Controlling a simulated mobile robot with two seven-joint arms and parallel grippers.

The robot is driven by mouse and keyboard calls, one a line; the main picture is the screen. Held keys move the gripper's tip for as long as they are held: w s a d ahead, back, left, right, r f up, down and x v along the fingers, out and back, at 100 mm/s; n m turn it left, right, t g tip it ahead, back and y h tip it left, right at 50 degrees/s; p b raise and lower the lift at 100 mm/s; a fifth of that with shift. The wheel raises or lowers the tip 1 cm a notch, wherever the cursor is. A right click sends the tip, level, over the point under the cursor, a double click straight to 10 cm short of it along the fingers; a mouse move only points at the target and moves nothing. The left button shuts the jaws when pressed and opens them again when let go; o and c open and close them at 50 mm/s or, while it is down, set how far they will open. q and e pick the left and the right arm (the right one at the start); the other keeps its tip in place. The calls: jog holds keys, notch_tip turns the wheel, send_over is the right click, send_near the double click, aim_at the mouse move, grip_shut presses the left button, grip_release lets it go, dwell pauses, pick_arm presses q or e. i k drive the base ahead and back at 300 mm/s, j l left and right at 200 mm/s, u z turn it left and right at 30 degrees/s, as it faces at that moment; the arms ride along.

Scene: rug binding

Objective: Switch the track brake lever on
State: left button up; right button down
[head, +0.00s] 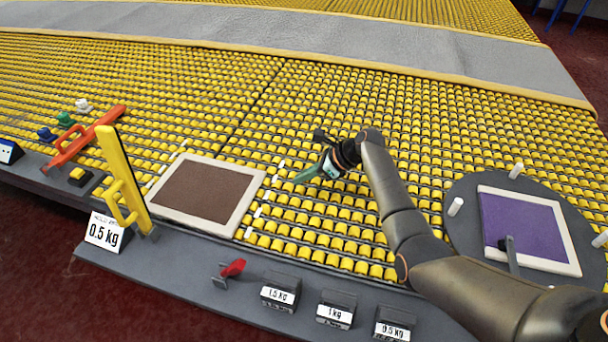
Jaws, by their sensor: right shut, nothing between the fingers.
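A small lever with a red handle (233,268) stands on the grey front ledge, on a dark bracket; its red end points up and to the right. It looks like the track brake lever, though no label on it can be read. My right gripper (303,176) is shut and empty above the yellow rollers, up and to the right of the red lever and well apart from it. My left gripper is not in view.
A brown rug piece in a pale frame (167,208) lies left of my gripper. A purple piece (518,226) sits on a round grey turntable (462,188) at right. Labelled weights (336,310) line the ledge. A yellow upright bar (122,175) and orange bar (84,138) stand left.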

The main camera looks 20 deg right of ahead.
aim_at(238, 266)
jog(key=k+j, duration=0.15)
jog(key=j, duration=0.2)
jog(key=k+j, duration=0.2)
jog(key=j, duration=0.2)
jog(key=k+j, duration=0.15)
jog(key=j, duration=0.2)
jog(key=k+j, duration=0.15)
jog(key=j, duration=0.25)
jog(key=k+j, duration=0.15)
jog(key=j, duration=0.2)
